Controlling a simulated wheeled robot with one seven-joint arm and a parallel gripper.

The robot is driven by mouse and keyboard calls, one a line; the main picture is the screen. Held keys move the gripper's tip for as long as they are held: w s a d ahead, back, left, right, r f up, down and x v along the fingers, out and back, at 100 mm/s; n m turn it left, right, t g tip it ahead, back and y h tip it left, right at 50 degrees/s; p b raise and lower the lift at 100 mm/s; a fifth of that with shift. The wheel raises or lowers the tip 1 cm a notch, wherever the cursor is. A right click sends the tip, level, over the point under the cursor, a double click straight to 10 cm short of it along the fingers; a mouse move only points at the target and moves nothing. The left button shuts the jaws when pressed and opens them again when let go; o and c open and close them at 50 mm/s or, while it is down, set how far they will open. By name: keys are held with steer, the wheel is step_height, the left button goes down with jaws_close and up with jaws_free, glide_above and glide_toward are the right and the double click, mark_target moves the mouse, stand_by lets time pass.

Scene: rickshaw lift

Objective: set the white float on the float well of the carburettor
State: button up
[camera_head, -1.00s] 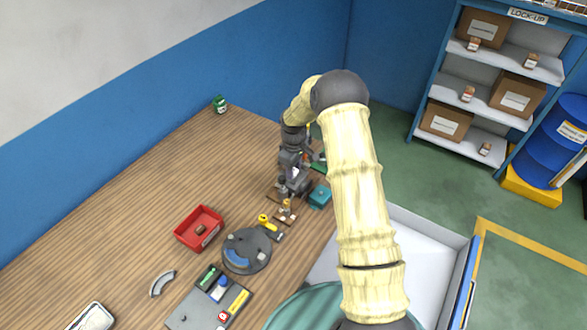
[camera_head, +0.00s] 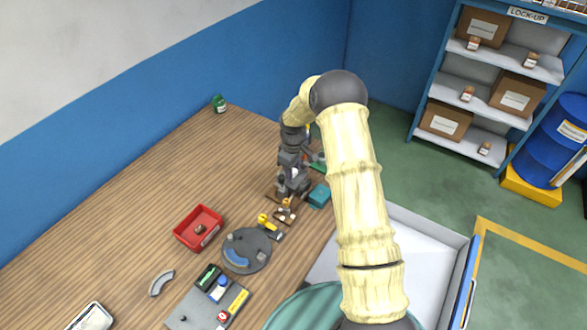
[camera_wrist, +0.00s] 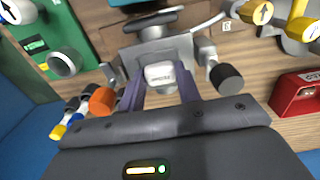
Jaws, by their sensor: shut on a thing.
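The grey carburettor (camera_wrist: 149,48) lies right behind and around the float. I cannot tell whether the float touches the well or is just above it, as the float and fingers cover the well. In the head view my gripper (camera_head: 294,186) is low over the far right of the bench, and the float is hidden there.
A teal block (camera_head: 319,195) stands close to the right of my gripper. A yellow-handled tool (camera_head: 269,226), a round grey plate (camera_head: 246,250) and a red bin (camera_head: 199,228) lie nearer. The bench (camera_head: 130,215) is clear to the left. Shelves (camera_head: 490,85) stand far right.

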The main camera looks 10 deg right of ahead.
steer(key=shift+f, duration=0.15)
stand_by(0.5)
steer(key=o, duration=1)
steer(key=shift+o, duration=0.6)
steer(key=shift+o, duration=1.3)
